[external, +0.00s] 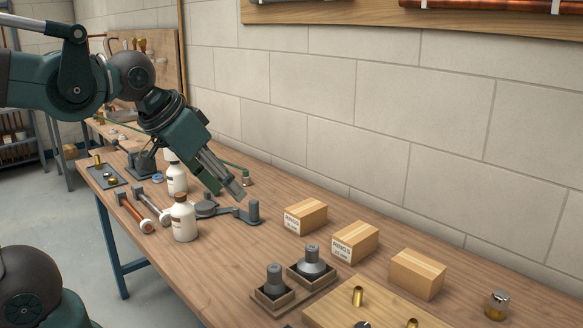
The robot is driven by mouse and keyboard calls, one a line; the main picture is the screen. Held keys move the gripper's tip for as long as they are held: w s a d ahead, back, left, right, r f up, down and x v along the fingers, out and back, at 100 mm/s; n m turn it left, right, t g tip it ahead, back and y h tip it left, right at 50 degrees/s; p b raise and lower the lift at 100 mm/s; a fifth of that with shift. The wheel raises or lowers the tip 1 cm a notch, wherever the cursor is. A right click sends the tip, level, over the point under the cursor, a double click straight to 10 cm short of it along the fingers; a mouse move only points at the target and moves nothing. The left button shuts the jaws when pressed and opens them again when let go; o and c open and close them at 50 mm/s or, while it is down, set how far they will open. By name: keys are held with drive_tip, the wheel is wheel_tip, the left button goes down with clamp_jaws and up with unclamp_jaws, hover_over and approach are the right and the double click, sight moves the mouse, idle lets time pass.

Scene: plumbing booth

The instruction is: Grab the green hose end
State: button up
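My gripper (227,194) points down and right above the bench, in front of the hose in the picture. Its fingers overlap in this view, so their opening is unclear. I see nothing clearly held, and cannot judge the depth between gripper and hose.
Two white bottles (184,218) (176,180) stand left of my gripper. A grey metal tool (228,211) lies below it. Three cardboard boxes (306,216) (355,241) (417,273) line the wall side. Grey fittings sit in trays (272,299). Bare wood (222,258) lies at front centre.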

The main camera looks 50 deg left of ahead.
drive_tip(key=w+a+r+m+g+p, duration=0.1)
drive_tip(key=w+a+r+m+p, duration=0.15)
drive_tip(key=w+a, duration=0.6)
drive_tip(key=w+a+r+m+g+p, duration=0.15)
drive_tip(key=w+a+r+m, duration=0.3)
drive_tip(key=w, duration=0.65)
drive_tip(key=m+g+p, duration=0.4)
drive_tip(key=m+g, duration=0.1)
drive_tip(key=m, duration=0.6)
hover_over(246, 170)
drive_tip(key=shift+t, duration=0.25)
drive_tip(key=f, duration=2.3)
drive_tip(key=shift+w+d+f, duration=0.1)
drive_tip(key=shift+d+f, duration=0.1)
drive_tip(key=shift+f, duration=0.1)
drive_tip(key=shift+a+f, duration=0.35)
drive_tip(key=shift+f, duration=0.05)
drive_tip(key=shift+f, duration=0.15)
drive_tip(key=shift+f, duration=1.15)
drive_tip(key=shift+f, duration=0.15)
